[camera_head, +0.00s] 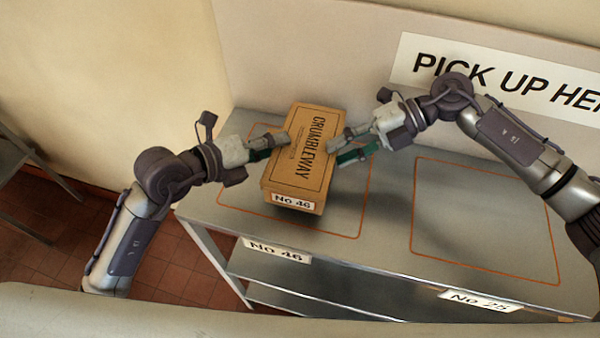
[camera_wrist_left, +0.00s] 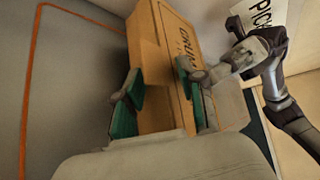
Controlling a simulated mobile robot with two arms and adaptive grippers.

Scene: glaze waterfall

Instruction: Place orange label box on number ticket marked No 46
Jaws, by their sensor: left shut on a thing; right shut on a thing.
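A brown cardboard box (camera_head: 292,170) printed CRUMBLEWAY has a white No 46 label on its front end. It is over the left orange-outlined square, above the No 46 ticket (camera_head: 277,251) on the counter's front edge. Shadow lies by its lower end; whether its underside touches the counter I cannot tell. My left gripper (camera_head: 272,147) is shut on the box's left side. In the left wrist view its green-padded fingers (camera_wrist_left: 160,102) stand either side of part of the box (camera_wrist_left: 155,55). My right gripper (camera_head: 346,148) is shut on the box's right side.
The grey counter (camera_head: 390,235) has an empty orange-outlined square (camera_head: 485,220) on the right, above a second ticket (camera_head: 480,301) on the front edge. A PICK UP HERE sign (camera_head: 500,75) is on the panel behind. A shelf (camera_head: 350,287) lies below the counter.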

